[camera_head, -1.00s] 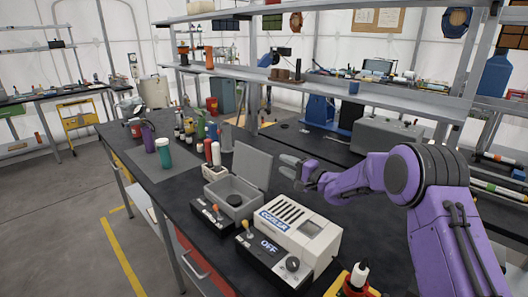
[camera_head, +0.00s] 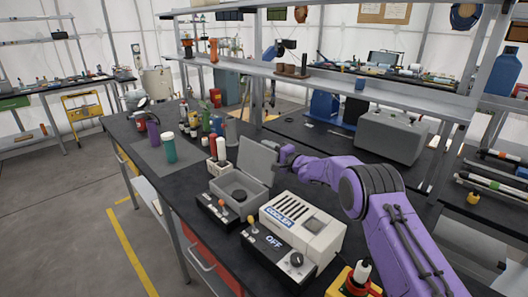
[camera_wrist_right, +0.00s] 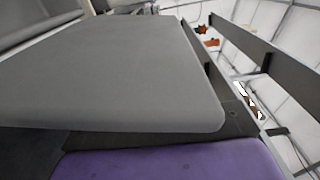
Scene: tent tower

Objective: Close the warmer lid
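The warmer (camera_head: 262,199) is a grey box on the dark bench, with its inside showing and a dark round item in it. Its flat grey lid (camera_head: 257,160) stands open, raised nearly upright at the back right of the box. My purple right arm reaches in from the right. Its gripper (camera_head: 286,154) is at the upper right edge of the lid, on its back side; whether it touches I cannot tell. In the right wrist view the lid (camera_wrist_right: 110,75) fills much of the picture close up. The right fingertips are not clear. My left gripper is not in view.
The white cooler (camera_head: 302,228) stands right of the warmer, with an OFF control box in front. Several bottles and a green cup (camera_head: 168,148) stand to the left. A metal shelf (camera_head: 330,82) runs above the bench behind my right arm.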

